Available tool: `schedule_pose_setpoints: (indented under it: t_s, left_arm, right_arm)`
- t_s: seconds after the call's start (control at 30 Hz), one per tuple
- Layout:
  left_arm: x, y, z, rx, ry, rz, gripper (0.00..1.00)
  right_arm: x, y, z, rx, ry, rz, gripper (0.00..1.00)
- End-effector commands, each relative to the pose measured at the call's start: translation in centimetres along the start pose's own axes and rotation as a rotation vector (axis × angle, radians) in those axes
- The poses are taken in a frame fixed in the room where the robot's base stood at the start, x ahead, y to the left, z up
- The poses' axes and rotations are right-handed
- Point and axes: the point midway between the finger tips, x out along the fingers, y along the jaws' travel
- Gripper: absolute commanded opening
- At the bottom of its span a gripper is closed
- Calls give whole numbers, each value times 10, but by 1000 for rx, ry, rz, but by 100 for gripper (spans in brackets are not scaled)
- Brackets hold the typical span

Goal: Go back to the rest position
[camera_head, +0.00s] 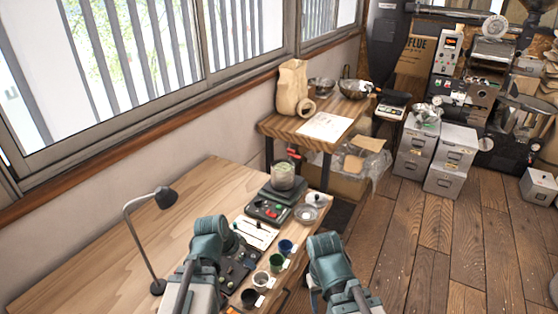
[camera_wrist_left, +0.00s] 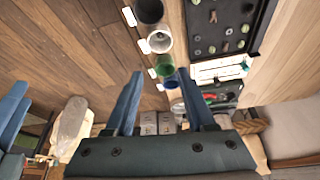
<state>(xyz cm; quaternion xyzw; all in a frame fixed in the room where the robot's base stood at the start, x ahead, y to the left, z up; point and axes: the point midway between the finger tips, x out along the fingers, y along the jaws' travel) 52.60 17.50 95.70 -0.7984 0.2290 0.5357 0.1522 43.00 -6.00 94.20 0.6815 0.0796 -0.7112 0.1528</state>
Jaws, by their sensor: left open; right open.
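My left gripper (camera_head: 213,238) is over the front of the wooden desk, beside a dark sorting tray. In the left wrist view its two blue fingers (camera_wrist_left: 160,75) are spread, with nothing held between them. My right gripper (camera_head: 325,248) is off the desk's right edge, above the floor side. It is open, and no object shows in it. Its fingertips are hard to make out from the head. A blue finger shape (camera_wrist_left: 12,118), likely of my right gripper, shows at the left of the left wrist view.
The desk (camera_head: 110,262) holds a lamp (camera_head: 140,205), a dark tray (camera_head: 238,264), a row of cups including a green one (camera_head: 276,262), and a scale with a jar (camera_head: 284,178). A side table (camera_head: 275,125) stands behind. Wooden floor (camera_head: 415,245) is clear at right.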

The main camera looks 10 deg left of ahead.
Motion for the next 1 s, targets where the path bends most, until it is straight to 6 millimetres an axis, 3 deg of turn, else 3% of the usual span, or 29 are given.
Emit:
schedule_pose_setpoints:
  t_s: [0.13,0.3,0.5,0.7,1.0]
  left_arm:
    - [6,25,-1,-16,-61,18,55]
    - [13,83,5,-79,-234,12,55]
    - [11,130,18,-158,-393,-70,55]
    - [7,148,24,-200,-453,-130,55]
    - [6,149,25,-207,-458,-135,55]
  right_arm:
    - [0,0,0,0,0,0,55]
    - [0,0,0,0,0,0,55]
    - [0,0,0,0,0,0,55]
    - [0,0,0,0,0,0,55]
    - [0,0,0,0,0,0,55]
